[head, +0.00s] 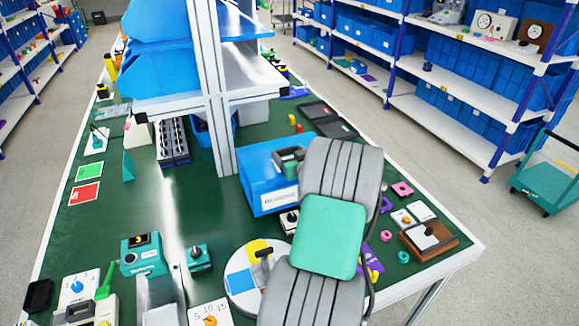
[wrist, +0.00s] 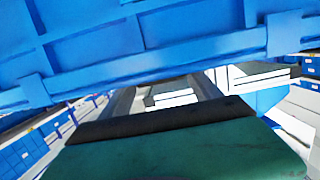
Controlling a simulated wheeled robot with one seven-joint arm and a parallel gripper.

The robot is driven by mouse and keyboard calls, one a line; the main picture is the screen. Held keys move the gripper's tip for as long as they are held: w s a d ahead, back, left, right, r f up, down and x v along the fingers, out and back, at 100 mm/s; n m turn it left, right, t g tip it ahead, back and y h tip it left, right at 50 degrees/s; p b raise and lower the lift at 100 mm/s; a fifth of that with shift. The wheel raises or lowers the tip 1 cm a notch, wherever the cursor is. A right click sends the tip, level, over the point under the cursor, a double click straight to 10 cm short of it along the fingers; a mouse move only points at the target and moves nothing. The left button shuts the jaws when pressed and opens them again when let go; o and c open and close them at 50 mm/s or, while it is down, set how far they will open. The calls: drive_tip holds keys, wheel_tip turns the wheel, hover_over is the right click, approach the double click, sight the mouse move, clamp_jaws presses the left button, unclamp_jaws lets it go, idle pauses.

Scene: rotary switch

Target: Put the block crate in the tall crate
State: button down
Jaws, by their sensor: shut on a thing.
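A blue crate (head: 262,190) with a white label on its front is at the middle of the green table; I take it for the block crate. My gripper (head: 290,162) is at its upper right side and shut on it. The fingertips are hidden in the head view. In the wrist view the ribbed blue wall and rim of a crate (wrist: 150,50) fill the top, close beyond my gripper's fingers (wrist: 165,95). Another blue container (head: 233,122) stands behind the post, partly hidden; I cannot tell whether it is the tall crate.
A metal post (head: 218,100) and a rack with blue bins (head: 160,45) rise close behind the crate. Small devices and a blue-and-white disc (head: 240,282) lie in front. A wooden board (head: 428,240) and small rings lie to the right.

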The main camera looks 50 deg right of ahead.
drive_tip(key=shift+d+f, duration=0.15)
drive_tip(key=shift+f, duration=0.65)
drive_tip(key=shift+d+f, duration=0.15)
drive_tip(key=shift+f, duration=0.6)
drive_tip(key=shift+b, duration=0.3)
drive_tip(key=shift+f, duration=0.15)
drive_tip(key=c, duration=0.6)
unclamp_jaws()
drive_tip(key=shift+f, duration=0.25)
drive_tip(key=o, duration=0.5)
drive_tip(key=shift+a+r, duration=0.1)
drive_tip(key=shift+c, duration=0.2)
